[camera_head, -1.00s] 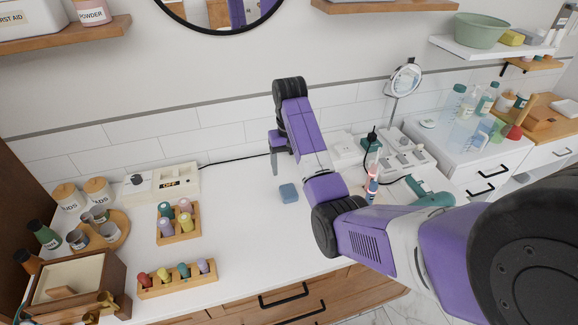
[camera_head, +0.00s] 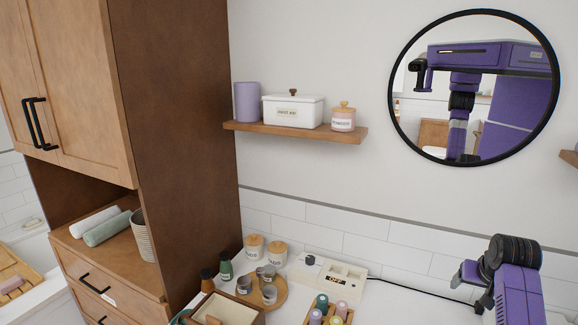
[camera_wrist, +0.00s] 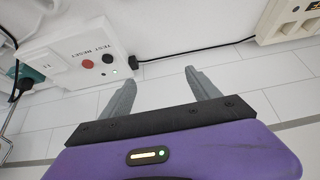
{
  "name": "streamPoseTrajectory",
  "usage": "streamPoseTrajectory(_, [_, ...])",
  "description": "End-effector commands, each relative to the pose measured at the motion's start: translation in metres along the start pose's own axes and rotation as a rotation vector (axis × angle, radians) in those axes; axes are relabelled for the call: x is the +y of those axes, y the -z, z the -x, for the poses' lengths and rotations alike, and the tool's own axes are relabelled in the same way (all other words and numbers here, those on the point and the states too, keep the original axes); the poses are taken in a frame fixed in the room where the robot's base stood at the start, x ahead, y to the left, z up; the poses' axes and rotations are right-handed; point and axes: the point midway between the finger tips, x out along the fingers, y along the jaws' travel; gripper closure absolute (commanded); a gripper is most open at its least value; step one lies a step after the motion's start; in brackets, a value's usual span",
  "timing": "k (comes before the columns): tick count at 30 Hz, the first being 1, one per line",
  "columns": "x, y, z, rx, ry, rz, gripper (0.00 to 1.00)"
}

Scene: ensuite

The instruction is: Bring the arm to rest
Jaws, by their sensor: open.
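My purple arm stands at the lower right of the head view, bent at a black joint. My gripper (camera_wrist: 158,92) shows in the wrist view with its two grey fingers spread apart and nothing between them. It faces the white tiled backsplash (camera_wrist: 165,70). In the head view part of my gripper (camera_head: 470,275) shows beside the black wrist joint, above the right side of the counter. Its fingertips are hard to make out there.
A white switch box (camera_head: 330,278) with a cable stands on the counter, near a wooden rack of bottles (camera_head: 330,312) and lidded jars (camera_head: 265,250). A wall shelf (camera_head: 295,132) and round mirror (camera_head: 395,85) are above. A tall wooden cabinet (camera_head: 180,120) stands left. The wrist view shows a test/reset outlet box (camera_wrist: 90,55).

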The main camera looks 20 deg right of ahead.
Motion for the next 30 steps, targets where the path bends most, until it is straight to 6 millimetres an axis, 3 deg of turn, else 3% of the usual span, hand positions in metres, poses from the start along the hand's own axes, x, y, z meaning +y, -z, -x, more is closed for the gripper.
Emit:
streamPoseTrajectory(5, [-0.035,-0.011,-0.009,0.270,0.036,0.049,0.29])
streamPoseTrajectory(8, [-0.060,-0.031,-0.004,0.406,0.067,0.081,0.29])
streamPoseTrajectory(13, [-0.100,-0.081,0.016,0.593,0.135,0.134,0.29])
streamPoseTrajectory(21, [-0.145,-0.178,0.074,0.805,0.263,0.204,0.29])
streamPoseTrajectory(30, [-0.161,-0.288,0.159,0.940,0.420,0.268,0.29])
